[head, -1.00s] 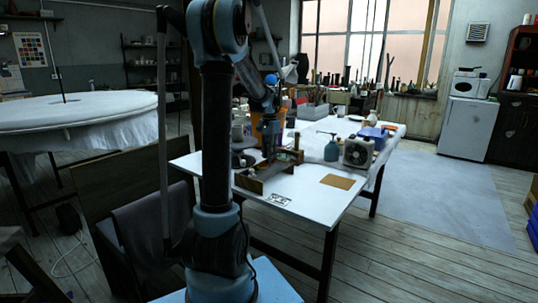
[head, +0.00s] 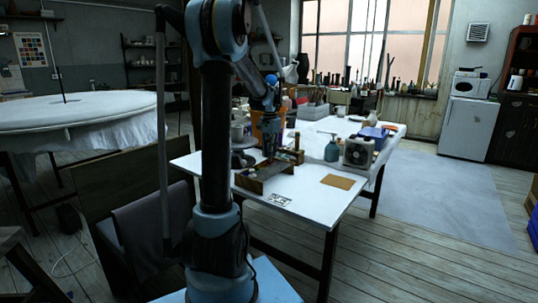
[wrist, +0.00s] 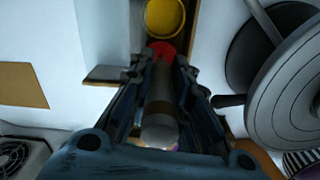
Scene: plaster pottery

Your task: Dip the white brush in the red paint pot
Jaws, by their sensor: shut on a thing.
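In the wrist view my gripper (wrist: 157,78) is shut on a brush (wrist: 158,128). The brush has a pale rounded end near the camera and a brown band below it. Its far end points towards the red paint pot (wrist: 160,49), which shows just beyond the fingertips. The fingers and brush hide much of the red pot, so I cannot tell whether the brush tip touches the paint. In the head view my gripper (head: 270,148) is over the wooden holder (head: 251,184) on the white table; the brush is too small to make out there.
A yellow pot (wrist: 164,18) sits just beyond the red one. A round grey wheel (wrist: 292,88) stands close on the right in the wrist view. A brown sheet (head: 338,181), a teal bottle (head: 331,151) and a boxy fan (head: 357,152) are on the table.

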